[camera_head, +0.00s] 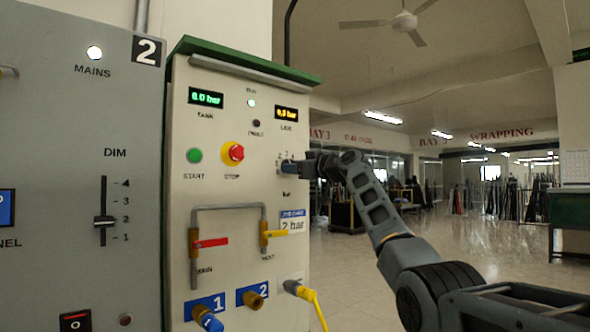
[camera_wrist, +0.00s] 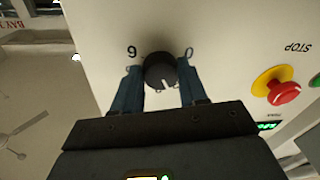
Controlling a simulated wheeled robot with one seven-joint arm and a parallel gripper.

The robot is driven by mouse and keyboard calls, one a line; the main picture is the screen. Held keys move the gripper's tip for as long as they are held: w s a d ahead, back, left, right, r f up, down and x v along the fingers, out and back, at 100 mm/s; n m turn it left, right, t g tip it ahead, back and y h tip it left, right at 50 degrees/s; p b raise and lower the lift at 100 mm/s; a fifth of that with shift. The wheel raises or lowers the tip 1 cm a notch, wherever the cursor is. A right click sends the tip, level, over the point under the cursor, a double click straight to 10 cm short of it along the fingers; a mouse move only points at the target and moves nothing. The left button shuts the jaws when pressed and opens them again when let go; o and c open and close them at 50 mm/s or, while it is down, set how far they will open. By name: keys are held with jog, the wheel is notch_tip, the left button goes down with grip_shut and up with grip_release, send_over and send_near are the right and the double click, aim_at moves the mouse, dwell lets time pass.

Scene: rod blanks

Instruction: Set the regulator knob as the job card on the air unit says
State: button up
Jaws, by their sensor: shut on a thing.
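The regulator knob (camera_wrist: 159,71) is round and dark, with a white mark pointing down and slightly right in the wrist view. My gripper (camera_wrist: 160,78) is shut on it, one blue finger on each side. The panel's upside-down 6 and 0 show at its upper left and right; the fingers and palm hide the other numbers. In the head view my gripper (camera_head: 294,168) covers the knob on the air unit (camera_head: 235,165). The job card (camera_head: 292,222) below reads 2 bar. The LINE display (camera_head: 287,114) is lit amber, perhaps 0.3 bar; its digits are hard to read.
The TANK display (camera_head: 206,98) seems to read 8.0 bar. A green START button (camera_head: 194,155) and red STOP button (camera_head: 233,153) sit left of my gripper. Pipes with a red lever (camera_head: 210,243) and yellow lever (camera_head: 275,234) stick out below. Open floor lies right.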

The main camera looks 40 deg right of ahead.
jog(key=shift+f+n, duration=0.15)
jog(key=shift+n, duration=0.85)
jog(key=o, duration=1.1)
jog(key=shift+c, duration=0.2)
jog(key=shift+s+d, duration=0.1)
jog(key=s, duration=0.7)
jog(key=shift+s+d+b, duration=0.25)
jog(key=shift+d+b, duration=0.2)
jog(key=shift+f, duration=0.1)
